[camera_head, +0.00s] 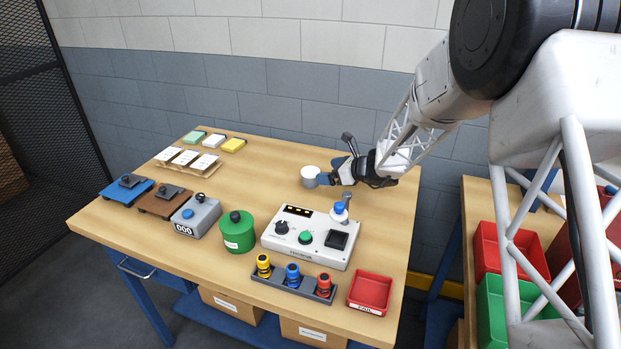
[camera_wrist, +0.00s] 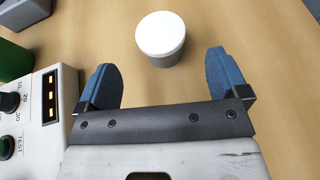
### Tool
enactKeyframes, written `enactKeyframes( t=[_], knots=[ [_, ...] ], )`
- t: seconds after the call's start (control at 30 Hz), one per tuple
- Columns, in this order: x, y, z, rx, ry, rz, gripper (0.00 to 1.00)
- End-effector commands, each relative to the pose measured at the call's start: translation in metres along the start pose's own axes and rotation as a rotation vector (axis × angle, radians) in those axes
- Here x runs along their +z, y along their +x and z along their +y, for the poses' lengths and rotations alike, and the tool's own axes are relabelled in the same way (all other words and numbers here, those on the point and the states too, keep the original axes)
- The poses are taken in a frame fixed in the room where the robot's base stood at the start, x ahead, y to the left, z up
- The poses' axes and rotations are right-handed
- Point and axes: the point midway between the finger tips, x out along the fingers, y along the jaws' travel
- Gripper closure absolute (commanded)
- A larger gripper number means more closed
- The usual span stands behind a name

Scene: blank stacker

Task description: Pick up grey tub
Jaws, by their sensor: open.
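The grey tub (camera_head: 309,178) with a white lid stands upright on the wooden table, near its back right part. It also shows in the wrist view (camera_wrist: 161,44), ahead of my fingers and roughly centred between them. My gripper (camera_head: 323,179) is low over the table, right beside the tub on its right in the head view. In the wrist view my gripper (camera_wrist: 163,78) has its two blue fingers wide apart with nothing between them. The tub lies just beyond the fingertips.
A white control box (camera_head: 308,239) with knobs and a blue-topped lever stands in front of my gripper. A green canister (camera_head: 236,232), a grey counter box (camera_head: 195,217) and a red tray (camera_head: 370,293) are nearby. The table (camera_head: 262,171) left of the tub is clear.

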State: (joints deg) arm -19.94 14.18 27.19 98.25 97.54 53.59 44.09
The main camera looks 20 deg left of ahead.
Motion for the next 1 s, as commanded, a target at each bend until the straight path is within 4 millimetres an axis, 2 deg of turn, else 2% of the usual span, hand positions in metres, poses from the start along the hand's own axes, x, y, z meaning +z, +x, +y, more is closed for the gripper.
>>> enactKeyframes(
  t=[0.13,0.47,0.8,1.0],
  knots=[
    [-0.009,0.004,0.000,-0.001,0.000,-0.001,0.07],
    [-0.009,0.005,0.000,0.000,0.000,-0.001,0.07],
    [-0.009,0.028,0.000,0.001,0.000,-0.001,0.07],
    [-0.009,0.030,0.000,0.000,0.000,-0.001,0.07]
  ],
)
